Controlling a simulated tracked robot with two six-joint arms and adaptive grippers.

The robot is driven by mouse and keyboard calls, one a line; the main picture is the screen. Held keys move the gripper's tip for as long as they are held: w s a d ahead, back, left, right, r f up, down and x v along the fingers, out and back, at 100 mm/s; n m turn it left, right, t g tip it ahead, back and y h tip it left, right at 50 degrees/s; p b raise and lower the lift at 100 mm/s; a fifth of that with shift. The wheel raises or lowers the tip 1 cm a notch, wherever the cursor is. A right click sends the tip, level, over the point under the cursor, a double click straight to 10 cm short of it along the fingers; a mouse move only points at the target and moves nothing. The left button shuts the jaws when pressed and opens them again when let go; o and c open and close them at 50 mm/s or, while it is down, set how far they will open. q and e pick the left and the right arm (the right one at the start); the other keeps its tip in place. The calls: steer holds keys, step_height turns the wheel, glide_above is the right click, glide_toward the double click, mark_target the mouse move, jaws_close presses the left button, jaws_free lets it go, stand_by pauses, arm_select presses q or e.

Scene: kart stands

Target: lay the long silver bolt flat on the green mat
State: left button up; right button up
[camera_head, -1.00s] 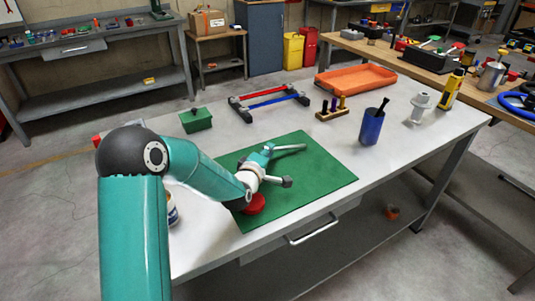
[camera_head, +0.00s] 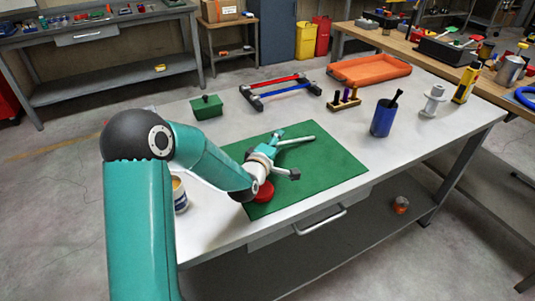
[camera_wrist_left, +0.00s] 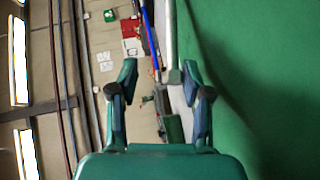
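The long silver bolt (camera_head: 298,141) appears to lie flat on the green mat (camera_head: 335,165), near its far side; I cannot tell for sure that its whole length touches. My left gripper (camera_head: 286,156) is low over the mat at the bolt's near end. In the left wrist view the two fingers (camera_wrist_left: 162,88) stand wide apart, and the bolt (camera_wrist_left: 169,35) extends away just beyond the fingertips, with its thicker end toward me. The mat (camera_wrist_left: 260,70) fills the right of that view. Nothing shows gripped. My right gripper is not in view.
A red round object (camera_head: 264,192) sits on the mat beside my left wrist. Behind the mat are a green box (camera_head: 206,107), a red and blue bar frame (camera_head: 282,92), and a wooden block with pegs (camera_head: 344,99). A blue cup (camera_head: 383,118) stands right of the mat.

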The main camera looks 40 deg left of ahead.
arm_select(q)
steer(key=v, duration=1)
steer(key=shift+s, duration=0.25)
steer(key=shift+r, duration=0.1)
